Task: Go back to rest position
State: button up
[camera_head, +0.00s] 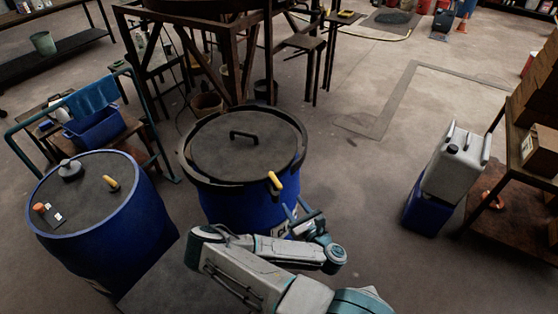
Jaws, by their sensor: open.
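My gripper (306,214) is in front of the middle blue vat (240,209), close to its right side. It is open, and I see nothing between its fingers. The vat has a dark lid (235,155) with a black handle (246,134). A yellow-handled part (275,181) sits at the lid's front right rim, just above my gripper. I cannot tell whether the gripper touches the vat. My arm reaches in from the bottom of the view and bends in front of the vat.
A second blue vat (103,225) stands at left, small items on its top. Behind it is a cart with a blue bin (96,128). At right, a grey canister (454,163) sits on a blue container (428,212) beside a shelf (517,164). Floor between vat and canister is clear.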

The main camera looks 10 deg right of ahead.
jog(key=d+r+m+t+h+b, duration=0.1)
jog(key=d+r+m+h, duration=0.3)
jog(key=r+m+h, duration=0.35)
jog(key=d+r+m+t+h+b, duration=0.1)
jog(key=d+r+m+h, duration=0.35)
jog(key=r+h, duration=0.5)
jog(key=s+d+r+m+g+h, duration=0.1)
jog(key=s+d+m+g+h, duration=0.2)
jog(key=m+g, duration=0.4)
jog(key=s+d+r+m+g+h+b, duration=0.1)
jog(key=s+r+m+g+h, duration=0.1)
jog(key=s+m+g, duration=0.4)
jog(key=s+d+r+m+g+h, duration=0.1)
jog(key=s+d+m+g+h, duration=0.2)
jog(key=m+g, duration=0.45)
jog(key=s+a+m+g+y+b, duration=0.2)
jog(key=s+a+m+g+y, duration=0.3)
jog(key=s+y, duration=0.55)
jog(key=w+a+r+m+t+y, duration=0.1)
jog(key=a+r+t+y, duration=0.2)
jog(key=a, duration=0.4)
jog(key=w+a+r+m+t+y+b, duration=0.1)
jog(key=a+r+t+y, duration=0.2)
jog(key=a+t+y, duration=0.3)
jog(key=shift+a+r+t, duration=0.4)
jog(key=shift+a+t, duration=0.05)
jog(key=shift+a, duration=0.15)
